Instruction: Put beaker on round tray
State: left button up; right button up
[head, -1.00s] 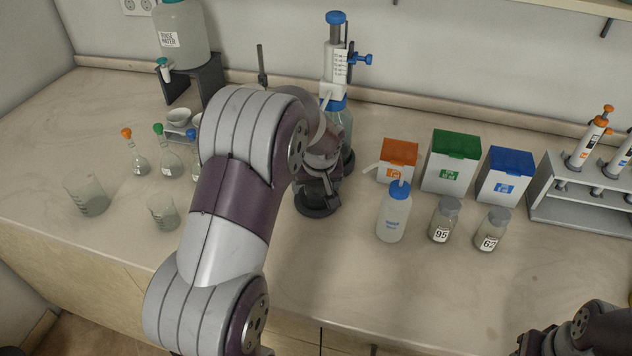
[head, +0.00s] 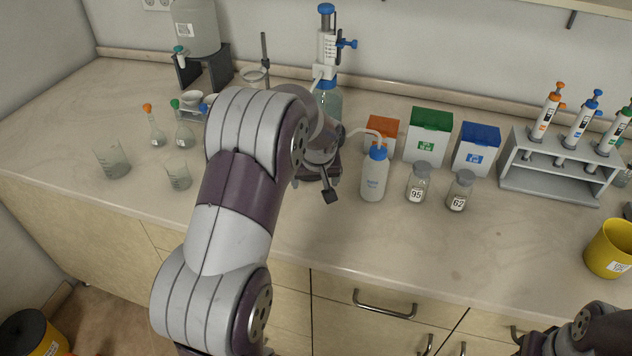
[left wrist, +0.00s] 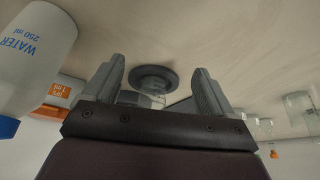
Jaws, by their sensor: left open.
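A larger glass beaker (head: 113,160) and a smaller one (head: 178,177) stand upright on the left part of the bench. My left gripper (head: 320,182) is near the middle of the bench, just left of the water wash bottle, partly hidden by my arm. In the left wrist view its jaws (left wrist: 156,88) are open. Beyond them is a dark round disc (left wrist: 153,73), perhaps the round tray, with a clear glass piece (left wrist: 140,98) at it; I cannot tell whether this is a beaker. My right gripper (head: 530,343) shows only partly at the lower right.
The wash bottle (head: 374,174) and jars 95 (head: 417,184) and 62 (head: 459,191) stand right of the left gripper. The dispenser bottle (head: 327,60) is behind it. Small flasks (head: 156,135), a pipette rack (head: 560,180) and a yellow container (head: 610,250) flank the bench.

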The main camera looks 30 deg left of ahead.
pick_arm(q)
jog(key=shift+s+d+r+m, duration=0.15)
jog(key=shift+s+d+m, duration=0.25)
jog(key=shift+s+d, duration=0.8)
jog(key=s+d+m, duration=0.1)
jog(key=s+d, duration=0.1)
jog(key=s+d+m+g+h, duration=0.1)
jog(key=s+d, duration=0.1)
jog(key=s, duration=0.1)
jog(key=s+d+m, duration=0.1)
jog(key=s+d, duration=0.2)
jog(key=shift+s+h, duration=0.25)
jog(key=shift+h, duration=0.15)
jog(key=s+d+m+g, duration=0.1)
jog(key=s+d+m, duration=0.2)
jog(key=s, duration=0.7)
jog(key=shift+s+d+f+h, duration=0.3)
jog(key=shift+d+f+h, duration=0.15)
jog(key=shift+d, duration=0.3)
